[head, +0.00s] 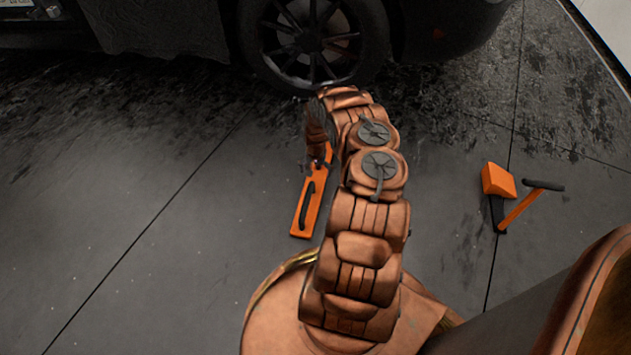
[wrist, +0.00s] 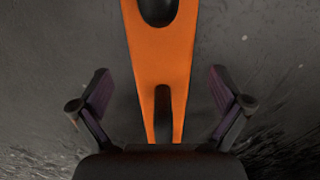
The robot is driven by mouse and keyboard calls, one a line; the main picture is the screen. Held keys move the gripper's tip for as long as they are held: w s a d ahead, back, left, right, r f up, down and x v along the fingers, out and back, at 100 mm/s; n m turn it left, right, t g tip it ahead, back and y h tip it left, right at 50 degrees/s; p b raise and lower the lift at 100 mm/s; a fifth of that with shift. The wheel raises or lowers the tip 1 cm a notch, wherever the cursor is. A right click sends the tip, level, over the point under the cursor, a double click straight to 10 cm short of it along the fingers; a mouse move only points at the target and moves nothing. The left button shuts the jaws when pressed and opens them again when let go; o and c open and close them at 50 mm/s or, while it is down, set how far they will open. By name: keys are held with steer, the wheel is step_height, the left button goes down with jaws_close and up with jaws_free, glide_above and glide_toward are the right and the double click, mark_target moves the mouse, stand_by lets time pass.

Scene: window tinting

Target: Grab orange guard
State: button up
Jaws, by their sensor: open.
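The orange guard (head: 309,205) lies flat on the dark floor, a long flat orange piece with a black handle on it. In the head view its far end is partly hidden by my arm and gripper (head: 318,150). In the wrist view the guard (wrist: 163,62) runs from the top edge down between my fingers, with a slot at its forked near end and part of the black handle at the top. My gripper (wrist: 162,100) is open, one finger on each side of the guard, with gaps on both sides. I cannot tell its exact height above the guard.
An orange and black tool (head: 515,205) lies on the floor to the right, apart from my arm. A dark car with a black wheel (head: 312,40) stands just beyond my gripper. The floor (head: 130,215) to the left is clear.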

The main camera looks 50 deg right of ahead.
mark_target(316, 179)
step_height(316, 179, down, 5)
steer(key=shift+a+r+b, duration=0.1)
steer(key=shift+r+b, duration=0.1)
steer(key=shift+b, duration=0.9)
steer(key=shift+r, duration=0.1)
steer(key=c, duration=1.6)
